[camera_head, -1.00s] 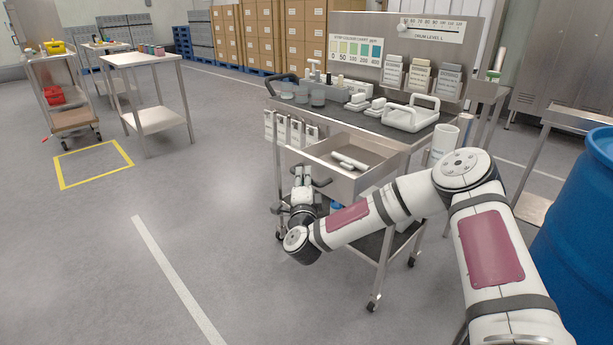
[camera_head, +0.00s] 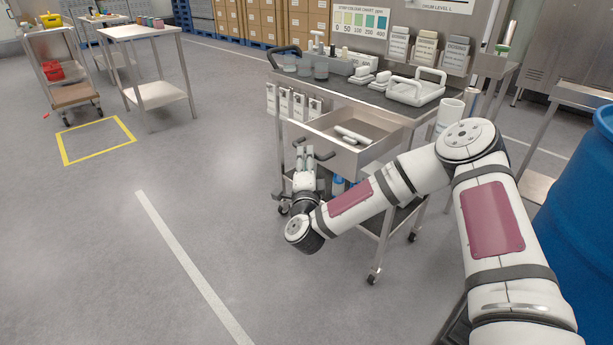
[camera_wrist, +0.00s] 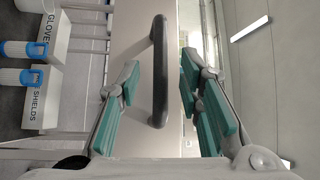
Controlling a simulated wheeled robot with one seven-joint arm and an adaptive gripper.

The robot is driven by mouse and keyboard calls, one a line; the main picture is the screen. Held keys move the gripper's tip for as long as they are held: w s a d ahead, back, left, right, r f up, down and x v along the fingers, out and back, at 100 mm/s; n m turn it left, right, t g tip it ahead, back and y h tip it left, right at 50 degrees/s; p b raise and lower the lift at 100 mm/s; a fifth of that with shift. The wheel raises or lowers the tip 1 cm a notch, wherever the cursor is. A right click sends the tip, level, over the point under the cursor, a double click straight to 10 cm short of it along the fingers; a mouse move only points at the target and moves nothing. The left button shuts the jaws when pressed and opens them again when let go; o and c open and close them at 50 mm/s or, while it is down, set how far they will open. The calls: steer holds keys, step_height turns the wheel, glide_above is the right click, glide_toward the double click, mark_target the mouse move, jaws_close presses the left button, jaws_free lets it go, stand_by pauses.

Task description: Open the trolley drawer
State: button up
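The trolley drawer (camera_head: 365,159) is pulled out from under the top of the grey trolley (camera_head: 368,92), and pale cylindrical items (camera_head: 351,135) lie inside. My gripper (camera_head: 311,160) is in front of and slightly below the drawer's front. In the wrist view, the drawer's dark bar handle (camera_wrist: 159,70) runs along the pale drawer front (camera_wrist: 141,55). My gripper (camera_wrist: 163,95) is open, with a teal-padded finger on each side of the handle's line and gaps to both. Whether the fingertips reach past the bar is hard to tell.
A blue drum (camera_head: 585,205) stands close at the right. Labelled holders (camera_head: 284,102) hang on the trolley's left side. White equipment (camera_head: 413,91) stands on its top. Open floor (camera_head: 215,220) lies to the left, with a yellow-marked square (camera_head: 125,130) farther off.

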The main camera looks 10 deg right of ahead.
steer(key=s+a+f, duration=0.1)
steer(key=s, duration=0.6)
steer(key=shift+s, duration=0.3)
steer(key=s+a+r+n+g+y, duration=0.25)
steer(key=a+n+g+y, duration=0.55)
steer(key=n, duration=0.7)
steer(key=s+d+r+n+g+h, duration=0.2)
steer(key=s+d+r+g+h, duration=0.15)
steer(key=s+d, duration=0.5)
steer(key=s+d+r+n+g+h, duration=0.1)
steer(key=s+d+r+g+h, duration=0.15)
steer(key=s+d+r, duration=0.65)
steer(key=s+d+g, duration=0.1)
steer(key=s+g, duration=0.4)
steer(key=s, duration=2.1)
step_height(320, 180, up, 25)
steer(key=t+p, duration=0.3)
steer(key=p, duration=2)
steer(key=shift+s+t+y, duration=0.35)
steer(key=shift+t+y, duration=0.05)
